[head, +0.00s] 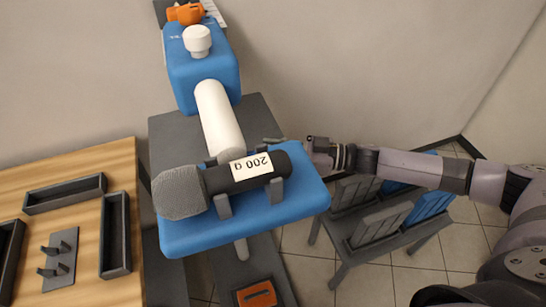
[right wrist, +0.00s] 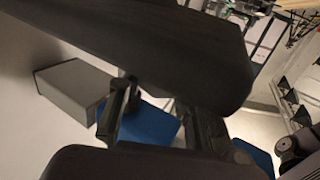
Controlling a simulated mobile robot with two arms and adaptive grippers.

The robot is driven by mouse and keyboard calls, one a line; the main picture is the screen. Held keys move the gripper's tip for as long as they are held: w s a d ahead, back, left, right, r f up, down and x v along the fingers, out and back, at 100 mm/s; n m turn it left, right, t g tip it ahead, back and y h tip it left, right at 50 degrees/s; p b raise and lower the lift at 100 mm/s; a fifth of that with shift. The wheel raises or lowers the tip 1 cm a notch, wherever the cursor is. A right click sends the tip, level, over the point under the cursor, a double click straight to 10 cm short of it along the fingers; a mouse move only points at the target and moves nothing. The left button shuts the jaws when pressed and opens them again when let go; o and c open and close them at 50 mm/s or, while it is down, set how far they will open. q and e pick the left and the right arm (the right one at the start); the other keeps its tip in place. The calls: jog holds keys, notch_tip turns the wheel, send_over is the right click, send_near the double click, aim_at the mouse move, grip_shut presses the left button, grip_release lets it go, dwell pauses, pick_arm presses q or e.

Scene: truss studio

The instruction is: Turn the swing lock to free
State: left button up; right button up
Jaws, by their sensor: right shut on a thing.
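No part in view is marked as the swing lock, and I cannot tell for sure which part it is. In the head view a blue stand carries an orange part (head: 186,13) at its top, a white round knob (head: 197,40) and a white tube (head: 219,118). My right gripper (head: 290,146) is at the right back edge of the blue tray (head: 300,203), by a small grey piece (head: 273,140). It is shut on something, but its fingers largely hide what. In the right wrist view large dark shapes block most of the grip. My left gripper is not in view.
An orange part (head: 257,294) sits on the dark base below. A wooden table (head: 20,200) with dark trays is at left. A grey rack (head: 365,232) stands at right.

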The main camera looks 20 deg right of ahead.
jog(key=shift+w+n+g+y+b, duration=0.1)
jog(key=shift+n+g+y+b, duration=0.5)
jog(key=shift+n+g, duration=1.25)
jog(key=shift+r+g, duration=0.15)
jog(key=shift+g, duration=0.5)
jog(key=o, duration=1.2)
jog(key=shift+d+m, duration=0.25)
jog(key=d, duration=0.3)
jog(key=s+d, duration=0.1)
jog(key=d, duration=0.3)
jog(key=s+d, duration=0.1)
jog(key=d, duration=0.3)
jog(key=shift+d, duration=0.15)
